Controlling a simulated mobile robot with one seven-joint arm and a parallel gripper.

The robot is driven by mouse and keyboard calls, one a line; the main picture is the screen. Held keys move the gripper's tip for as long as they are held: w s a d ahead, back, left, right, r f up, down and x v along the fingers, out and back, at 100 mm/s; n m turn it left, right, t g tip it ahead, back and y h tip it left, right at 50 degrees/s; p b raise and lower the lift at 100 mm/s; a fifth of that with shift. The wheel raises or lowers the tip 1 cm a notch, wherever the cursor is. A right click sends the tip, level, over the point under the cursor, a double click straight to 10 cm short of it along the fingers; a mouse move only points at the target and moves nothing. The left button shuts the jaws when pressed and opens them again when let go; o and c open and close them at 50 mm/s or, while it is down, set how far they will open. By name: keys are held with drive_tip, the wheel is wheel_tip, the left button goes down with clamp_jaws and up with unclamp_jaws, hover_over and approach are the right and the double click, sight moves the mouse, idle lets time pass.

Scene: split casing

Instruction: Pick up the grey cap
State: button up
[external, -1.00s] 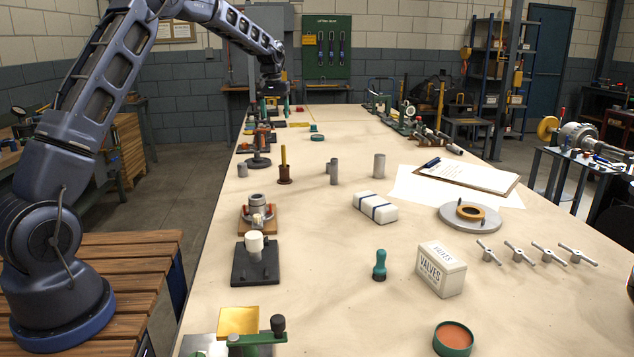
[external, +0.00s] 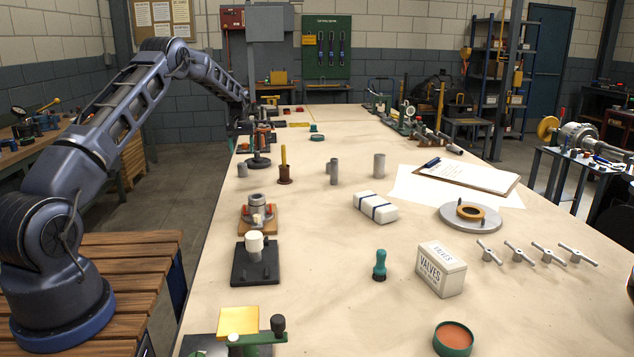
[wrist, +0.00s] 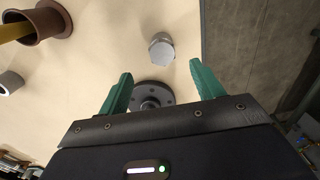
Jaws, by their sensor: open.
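A short grey cylinder, which best fits the grey cap, stands near the table's left edge in the external view (external: 242,170). In the wrist view, a grey piece with a flat, faceted top (wrist: 162,48), apparently the same one, lies just beyond the fingertips. My gripper (wrist: 160,70) is open, with its green fingers apart and nothing held. A dark round flanged part (wrist: 151,96) lies below, between the fingers and partly hidden by the gripper body. In the external view my gripper is small, at the far left of the table, and its fingers are hard to make out.
A brown cup (wrist: 42,22) with a yellow rod (wrist: 14,32) stands close by. Another grey cylinder (wrist: 10,82) is at the wrist view's left. The table edge and floor (wrist: 245,60) are to the right. Taller grey cylinders (external: 379,166) stand mid-table.

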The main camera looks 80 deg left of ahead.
sight(242, 163)
drive_tip(key=f, duration=0.8)
drive_tip(key=shift+s+f, duration=0.15)
drive_tip(key=shift+s, duration=0.05)
drive_tip(key=shift+c, duration=0.5)
drive_tip(key=c, duration=1.2)
drive_tip(key=shift+o, duration=0.2)
